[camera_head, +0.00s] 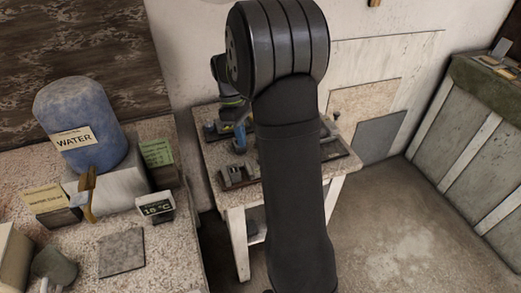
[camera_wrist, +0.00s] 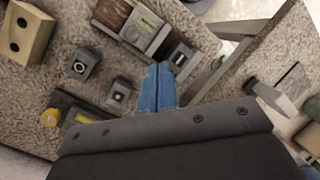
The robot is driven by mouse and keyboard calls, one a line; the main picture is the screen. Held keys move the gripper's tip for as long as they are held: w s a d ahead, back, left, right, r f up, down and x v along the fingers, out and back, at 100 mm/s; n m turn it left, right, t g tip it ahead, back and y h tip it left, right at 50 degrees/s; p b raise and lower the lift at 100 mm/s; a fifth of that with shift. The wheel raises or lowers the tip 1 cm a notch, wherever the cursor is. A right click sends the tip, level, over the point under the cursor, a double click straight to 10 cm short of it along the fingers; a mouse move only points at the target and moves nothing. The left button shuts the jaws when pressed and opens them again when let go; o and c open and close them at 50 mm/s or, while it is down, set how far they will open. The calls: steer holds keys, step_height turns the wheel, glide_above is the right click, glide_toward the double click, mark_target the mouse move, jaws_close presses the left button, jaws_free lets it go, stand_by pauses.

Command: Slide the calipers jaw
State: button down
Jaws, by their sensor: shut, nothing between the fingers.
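My gripper (camera_wrist: 158,88) has two blue fingers, which lie side by side and closed in the wrist view, over a speckled tabletop. In the head view the blue fingers (camera_head: 240,138) point down over the small speckled table (camera_head: 212,152), left of my dark arm. I cannot pick out the calipers or their sliding jaw with certainty. Part of the tabletop is hidden behind my arm in the head view, and my dark wrist housing covers the lower part of the wrist view.
In the wrist view, grey blocks with round holes (camera_wrist: 81,65) (camera_wrist: 122,92) stand left of the fingers, with a wooden block (camera_wrist: 22,32) farther left. Open floor (camera_head: 385,225) lies right of the table.

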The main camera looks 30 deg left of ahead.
steer(key=d+f+m+g+y, duration=0.2)
steer(key=d, duration=0.1)
steer(key=w+d+f+m+g+y, duration=0.1)
steer(key=d+f+m+g+y, duration=0.1)
steer(key=d, duration=0.2)
steer(key=d+f+m+g+y, duration=0.2)
steer(key=d+m, duration=0.1)
steer(key=shift+w+d+g+y, duration=0.3)
steer(key=shift+w+d, duration=0.05)
steer(key=shift+w, duration=0.05)
steer(key=w+d+m+t+y, duration=0.1)
steer(key=w+d+m+y, duration=0.1)
steer(key=d+m+y, duration=0.1)
steer(key=w+d+m+t+y, duration=0.1)
steer(key=w+d+m+y, duration=0.1)
steer(key=d+m+y, duration=0.1)
steer(key=w+d+m+t+y, duration=0.1)
steer(key=w+d+m+y, duration=0.1)
steer(key=d+y, duration=0.3)
steer(key=shift+m+t, duration=0.3)
steer(key=shift+m, duration=0.2)
steer(key=x, duration=1.4)
steer(key=shift+r, duration=0.2)
steer(key=shift+a, duration=0.15)
steer(key=shift+s+a, duration=0.3)
steer(key=shift+a, duration=0.2)
